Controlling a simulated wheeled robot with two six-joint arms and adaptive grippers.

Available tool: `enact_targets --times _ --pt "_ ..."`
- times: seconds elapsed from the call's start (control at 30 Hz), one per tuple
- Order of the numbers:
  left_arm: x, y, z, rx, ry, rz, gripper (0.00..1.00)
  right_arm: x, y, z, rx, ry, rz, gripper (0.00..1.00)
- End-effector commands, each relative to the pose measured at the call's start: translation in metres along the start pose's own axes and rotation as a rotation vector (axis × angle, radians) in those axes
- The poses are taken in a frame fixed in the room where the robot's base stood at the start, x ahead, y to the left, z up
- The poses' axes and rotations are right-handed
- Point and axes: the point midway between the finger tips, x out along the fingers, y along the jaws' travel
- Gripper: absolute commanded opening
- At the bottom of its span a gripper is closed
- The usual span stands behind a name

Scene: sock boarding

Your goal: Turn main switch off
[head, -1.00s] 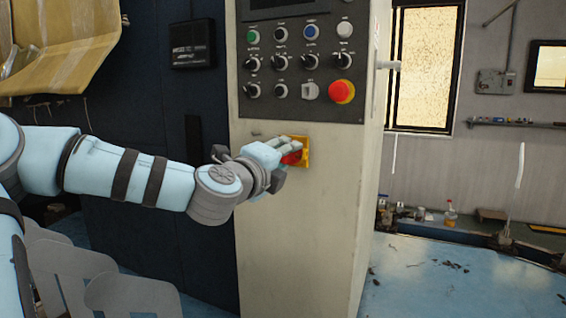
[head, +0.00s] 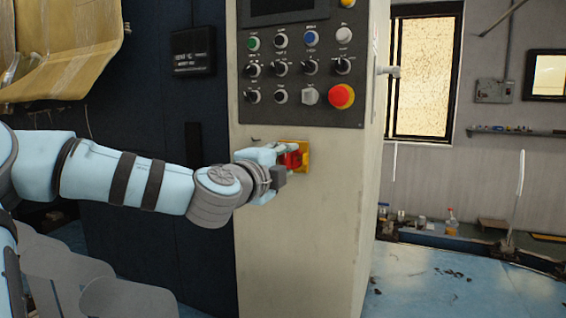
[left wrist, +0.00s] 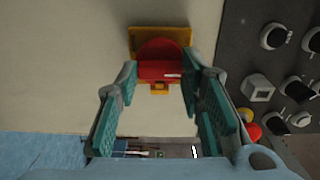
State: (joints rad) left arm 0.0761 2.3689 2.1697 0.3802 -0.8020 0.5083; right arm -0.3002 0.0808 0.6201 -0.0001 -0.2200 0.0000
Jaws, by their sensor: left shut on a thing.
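The main switch is a red rotary knob (head: 291,159) on a yellow square plate (head: 305,150), low on the front of the pale control cabinet. In the left wrist view, the red knob (left wrist: 160,68) shows a raised bar lying across the picture, with the yellow plate (left wrist: 148,33) behind it. My left gripper (head: 286,160) is at the switch, its fingers on either side of the knob's bar and shut on it. The fingers hide part of the knob in the head view. My right gripper is not in view.
A dark panel (head: 300,116) above the switch carries several buttons and selector knobs, and a red emergency stop button (head: 341,96). A dark blue cabinet (head: 150,120) stands to the left. Blue floor (head: 420,280) lies open to the right of the control cabinet.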

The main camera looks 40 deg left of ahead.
Motion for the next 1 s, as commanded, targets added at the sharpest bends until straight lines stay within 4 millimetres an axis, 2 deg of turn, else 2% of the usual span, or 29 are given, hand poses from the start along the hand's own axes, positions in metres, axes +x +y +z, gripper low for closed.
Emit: enact_targets --times 0.1,0.13,0.23,0.27,0.6,0.67,0.9,1.0 --pt "0.0 0.0 0.0 -0.002 -0.001 0.0 0.07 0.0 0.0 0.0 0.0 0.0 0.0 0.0" --pt "0.0 0.0 0.0 -0.002 -0.001 0.0 0.36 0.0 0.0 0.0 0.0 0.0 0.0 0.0" --pt "0.0 0.0 0.0 -0.001 -0.001 0.0 0.52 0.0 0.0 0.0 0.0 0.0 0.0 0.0" --pt "0.0 0.0 0.0 -0.001 -0.001 0.0 0.55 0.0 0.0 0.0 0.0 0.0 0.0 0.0" --pt "-0.004 0.0 0.0 -0.001 -0.001 0.0 0.55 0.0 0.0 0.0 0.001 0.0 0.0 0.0" --pt "-0.013 -0.001 0.0 -0.004 0.0 -0.002 0.55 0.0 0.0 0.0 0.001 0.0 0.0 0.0" --pt "-0.064 -0.001 -0.001 -0.005 0.002 -0.003 0.55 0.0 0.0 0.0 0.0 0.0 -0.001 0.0" --pt "-0.074 0.0 -0.001 -0.003 0.001 -0.001 0.55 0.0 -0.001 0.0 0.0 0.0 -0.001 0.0"
